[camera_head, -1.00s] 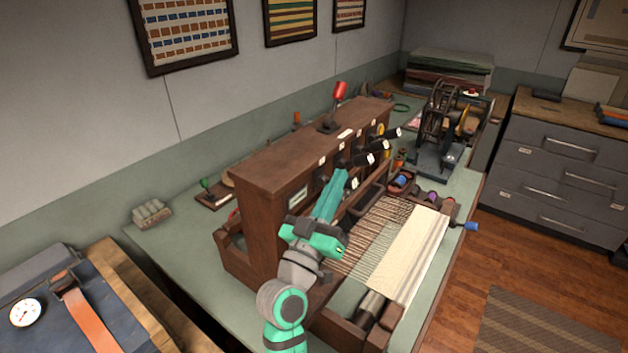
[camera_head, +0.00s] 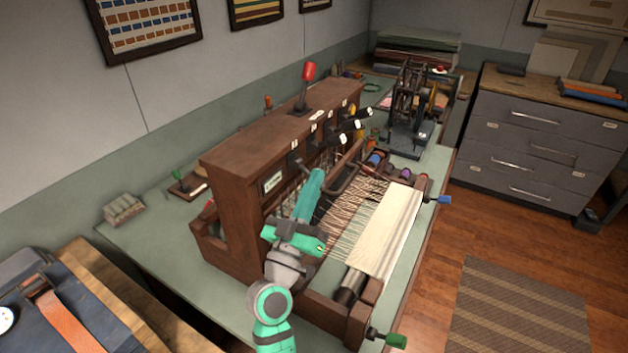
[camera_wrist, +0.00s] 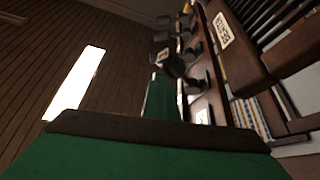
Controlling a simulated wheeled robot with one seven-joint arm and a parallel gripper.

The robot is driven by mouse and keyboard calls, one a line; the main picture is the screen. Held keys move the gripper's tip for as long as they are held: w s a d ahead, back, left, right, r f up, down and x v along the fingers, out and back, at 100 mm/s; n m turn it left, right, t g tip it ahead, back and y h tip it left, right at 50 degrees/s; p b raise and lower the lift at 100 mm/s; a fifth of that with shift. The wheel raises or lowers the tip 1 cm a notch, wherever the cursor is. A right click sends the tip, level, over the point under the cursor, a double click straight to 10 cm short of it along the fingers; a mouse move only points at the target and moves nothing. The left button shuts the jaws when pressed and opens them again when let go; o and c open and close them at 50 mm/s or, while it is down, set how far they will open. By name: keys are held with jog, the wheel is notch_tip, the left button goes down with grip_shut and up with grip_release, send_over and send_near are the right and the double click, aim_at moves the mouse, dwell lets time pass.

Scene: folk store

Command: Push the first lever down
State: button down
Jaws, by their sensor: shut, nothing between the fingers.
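The dark wooden loom (camera_head: 228,200) stands on a green-topped bench, with a row of black levers on its front face. The nearest lever (camera_head: 302,166) sticks out from its slot, and its outer end is hidden by my gripper. The farther levers (camera_head: 338,139) point outward with pale end caps. My teal gripper (camera_head: 316,176) is shut and empty, at the nearest lever; I cannot tell whether they touch. In the wrist view, dark lever knobs (camera_wrist: 172,62) show beyond the green part of my gripper.
A red-topped lever (camera_head: 308,72) stands on top of the loom. Warp threads and the cream cloth (camera_head: 388,232) lie to the right, with a green knob (camera_head: 394,340) at the front. A winding machine (camera_head: 408,115) stands behind.

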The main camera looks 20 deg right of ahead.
jog(key=shift+w+f, duration=0.15)
jog(key=shift+f, duration=0.5)
jog(key=r+v, duration=0.1)
jog(key=v, duration=0.9)
jog(key=shift+s+a+f, duration=0.2)
jog(key=shift+s+a, duration=0.1)
jog(key=shift+s, duration=0.15)
jog(key=shift+w, duration=0.1)
dwell(0.4)
